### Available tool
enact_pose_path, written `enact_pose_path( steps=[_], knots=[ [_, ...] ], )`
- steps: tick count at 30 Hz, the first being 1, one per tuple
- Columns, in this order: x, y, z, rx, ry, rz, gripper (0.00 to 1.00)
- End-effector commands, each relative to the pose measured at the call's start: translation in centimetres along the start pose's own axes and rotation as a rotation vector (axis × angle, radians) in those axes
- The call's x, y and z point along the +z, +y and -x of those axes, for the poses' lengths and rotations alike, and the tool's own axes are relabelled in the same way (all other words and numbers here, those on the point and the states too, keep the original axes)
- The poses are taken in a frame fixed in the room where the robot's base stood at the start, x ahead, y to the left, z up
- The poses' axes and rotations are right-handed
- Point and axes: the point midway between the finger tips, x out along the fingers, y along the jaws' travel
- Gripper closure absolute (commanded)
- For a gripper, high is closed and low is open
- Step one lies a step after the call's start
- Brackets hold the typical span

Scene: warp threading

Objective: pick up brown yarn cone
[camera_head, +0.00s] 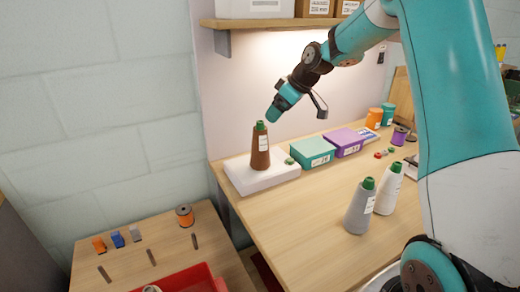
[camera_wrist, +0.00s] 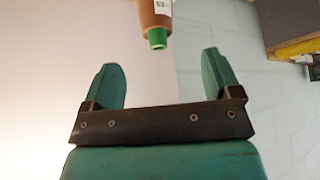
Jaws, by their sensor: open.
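The brown yarn cone (camera_head: 260,150) stands upright on a white block (camera_head: 262,178) at the left end of the table. It has a green top and a white label. In the wrist view the cone (camera_wrist: 153,14) shows at the top edge, its green tip towards my gripper and between the lines of the two fingers. My gripper (camera_wrist: 165,80) is open and empty, its two green fingers wide apart. In the head view my gripper (camera_head: 272,114) is above and slightly right of the cone's top, apart from it as far as I can tell.
A green box (camera_head: 312,152) and a purple box (camera_head: 345,142) lie right of the white block. A grey cone (camera_head: 360,207) and a white cone (camera_head: 389,190) stand near the front. A shelf (camera_head: 270,22) hangs above. The table's middle is clear.

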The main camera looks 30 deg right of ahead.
Motion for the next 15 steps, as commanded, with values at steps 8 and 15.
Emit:
enact_pose_path(
  steps=[8,15],
  knots=[
    [-0.1,-0.1,-5.0,-0.003,-0.001,0.001,0.16],
    [-0.2,0.1,-6.8,-0.003,-0.002,0.001,0.16]
  ],
)
